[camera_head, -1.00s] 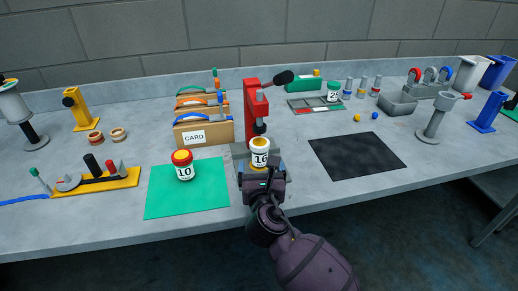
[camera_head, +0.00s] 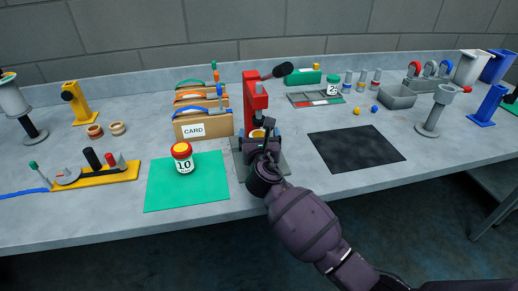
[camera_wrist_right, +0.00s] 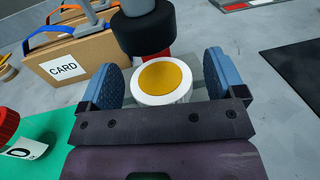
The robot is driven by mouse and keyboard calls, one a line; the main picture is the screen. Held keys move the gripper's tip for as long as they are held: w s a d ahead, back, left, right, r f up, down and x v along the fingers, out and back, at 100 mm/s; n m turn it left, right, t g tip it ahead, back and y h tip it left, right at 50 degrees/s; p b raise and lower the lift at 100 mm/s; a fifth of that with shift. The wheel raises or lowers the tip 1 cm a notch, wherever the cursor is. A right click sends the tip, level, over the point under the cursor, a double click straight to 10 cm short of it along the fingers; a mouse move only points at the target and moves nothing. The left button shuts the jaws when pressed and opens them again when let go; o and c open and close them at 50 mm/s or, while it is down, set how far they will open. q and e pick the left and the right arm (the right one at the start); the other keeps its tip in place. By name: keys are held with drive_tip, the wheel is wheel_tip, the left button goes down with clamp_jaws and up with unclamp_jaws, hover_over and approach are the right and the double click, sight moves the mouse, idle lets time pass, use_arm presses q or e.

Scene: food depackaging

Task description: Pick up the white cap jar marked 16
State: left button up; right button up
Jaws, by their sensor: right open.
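The white cap jar (camera_wrist_right: 165,80) shows from above in the right wrist view, with a white rim and a yellow-orange centre on its cap. Its number is hidden from here. In the head view only a bit of its cap (camera_head: 257,133) shows behind my right gripper (camera_head: 262,140). The jar stands on the grey base (camera_head: 284,168) of the red press (camera_head: 255,105). My right gripper (camera_wrist_right: 165,88) is open, with one blue finger pad on each side of the jar and visible gaps. My left gripper is in neither view.
A jar marked 10 (camera_head: 183,160) with a red and yellow cap stands on the green mat (camera_head: 215,190) to the left. The press's dark head (camera_wrist_right: 145,32) is close beyond the jar. Cardboard card boxes (camera_head: 204,128) stand behind. The black mat (camera_head: 355,148) at right is empty.

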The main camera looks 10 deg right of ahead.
drive_tip(key=c, duration=1)
drive_tip(key=shift+c, duration=0.2)
drive_tip(key=shift+r, duration=0.15)
